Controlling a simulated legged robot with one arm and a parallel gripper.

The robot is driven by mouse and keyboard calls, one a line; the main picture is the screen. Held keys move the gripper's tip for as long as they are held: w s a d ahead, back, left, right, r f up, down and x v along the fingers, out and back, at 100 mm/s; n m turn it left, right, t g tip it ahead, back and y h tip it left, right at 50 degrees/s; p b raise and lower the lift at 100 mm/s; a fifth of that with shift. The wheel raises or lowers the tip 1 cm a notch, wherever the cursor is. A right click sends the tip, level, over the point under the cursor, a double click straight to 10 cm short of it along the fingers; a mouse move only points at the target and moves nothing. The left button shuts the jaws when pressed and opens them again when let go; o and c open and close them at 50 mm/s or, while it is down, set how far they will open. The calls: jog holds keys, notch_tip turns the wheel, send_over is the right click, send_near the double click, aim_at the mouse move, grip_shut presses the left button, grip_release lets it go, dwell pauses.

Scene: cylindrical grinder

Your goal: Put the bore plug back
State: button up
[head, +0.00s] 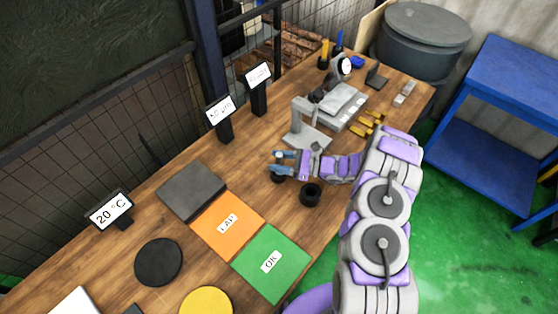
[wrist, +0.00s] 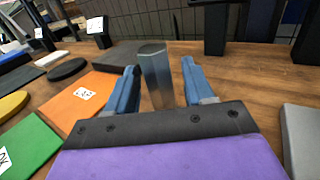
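A shiny grey metal cylinder (wrist: 157,78), which looks like the bore plug, stands upright between the two blue fingers of my gripper (wrist: 160,88) in the wrist view. The fingers are open, one on each side, with a visible gap on the right and a narrower one on the left. The gripper body hides the cylinder's lower end. In the head view my gripper (head: 283,164) is low over the middle of the table, and a small dark round piece (head: 278,178) shows below its fingertips. A black hollow cylinder (head: 311,195) stands close by, nearer the table's front edge.
Dark grey, orange (head: 228,224) and green (head: 271,262) mats lie to the left, with a black disc (head: 158,262) and a yellow disc (head: 206,301). A grey stand (head: 307,127) is behind my gripper. Small display posts (head: 221,117) line the back edge.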

jog(key=shift+d, duration=0.1)
jog(key=shift+d, duration=0.15)
jog(key=d, duration=0.4)
jog(key=s+d+p, duration=0.1)
jog(key=d, duration=0.6)
jog(key=shift+s+d+p, duration=0.3)
jog(key=shift+d+p, duration=0.05)
jog(key=shift+p, duration=0.05)
jog(key=s+a+r+n+g+h, duration=0.25)
jog(key=s+r+n, duration=0.2)
jog(key=r, duration=0.25)
jog(key=s+a+r+n+g+h, duration=0.2)
jog(key=s+a+r+n+g, duration=0.15)
jog(key=s+r, duration=0.35)
jog(key=s+a+r+n+g+h, duration=0.2)
jog(key=s+a+r+n+g, duration=0.15)
jog(key=r, duration=0.45)
jog(key=s+d+r+n+t+h, duration=0.2)
jog(key=s+d+n+h, duration=0.2)
jog(key=s, duration=0.7)
jog(key=s+d+r+n+t+h, duration=0.3)
jog(key=s+d+h, duration=0.4)
jog(key=s, duration=0.5)
jog(key=d+n, duration=0.1)
jog(key=d, duration=0.1)
jog(key=shift+s+d+r, duration=0.15)
jog(key=shift+d+r, duration=0.1)
jog(key=shift+d, duration=0.05)
